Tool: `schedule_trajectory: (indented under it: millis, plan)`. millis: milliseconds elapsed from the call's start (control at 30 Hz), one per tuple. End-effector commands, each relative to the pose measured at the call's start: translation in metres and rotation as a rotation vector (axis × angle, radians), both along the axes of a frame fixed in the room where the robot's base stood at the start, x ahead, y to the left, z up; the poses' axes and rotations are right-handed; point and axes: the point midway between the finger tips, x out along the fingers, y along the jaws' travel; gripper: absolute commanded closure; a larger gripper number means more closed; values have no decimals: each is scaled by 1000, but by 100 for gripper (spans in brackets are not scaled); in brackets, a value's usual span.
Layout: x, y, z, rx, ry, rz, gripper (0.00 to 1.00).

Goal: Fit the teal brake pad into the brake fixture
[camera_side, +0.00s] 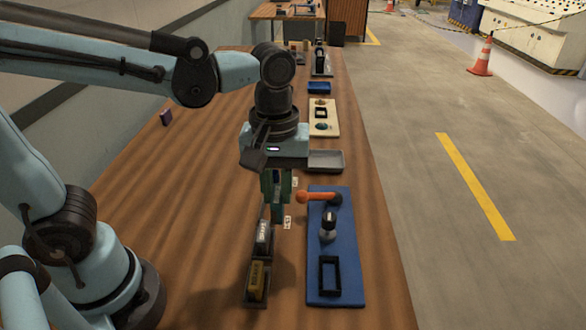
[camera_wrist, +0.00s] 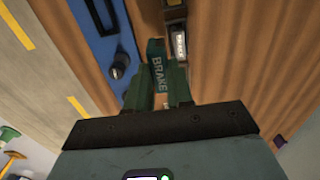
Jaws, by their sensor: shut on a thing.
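The teal brake pad (camera_wrist: 157,68), lettered BRAKE, is between the fingers of my gripper (camera_wrist: 158,95), which is shut on it. In the side view my gripper (camera_side: 276,186) points down, with the dark teal pad (camera_side: 278,211) below its fingers. I cannot tell whether the pad's lower end touches anything. The brake fixture is a blue board (camera_side: 318,256) to the right of my gripper. On it are a black rectangular frame (camera_side: 329,276), which looks empty, a black-and-silver knob (camera_side: 328,229) and an orange-ended lever (camera_side: 318,197). The frame is partly cut off in the wrist view (camera_wrist: 98,14).
A silver-grey pad (camera_side: 263,237) and a yellow-brown pad (camera_side: 257,279) stand in dark holders just in front of my gripper. A grey tray (camera_side: 325,160) and a cream board (camera_side: 324,117) lie behind. The wooden table's left side is mostly clear.

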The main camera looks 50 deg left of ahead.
Motion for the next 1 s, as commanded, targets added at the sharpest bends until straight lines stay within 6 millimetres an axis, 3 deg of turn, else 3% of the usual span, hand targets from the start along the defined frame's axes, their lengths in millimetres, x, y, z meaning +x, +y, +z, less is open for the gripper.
schedule_trajectory:
  millis: [200, 367, 1000]
  plan:
    - [0, 0, 0, 0, 0, -18, 100]
    - [3, -5, 0, 0, 0, -163, 100]
    - [15, -45, -2, -1, -1, -1398, 100]
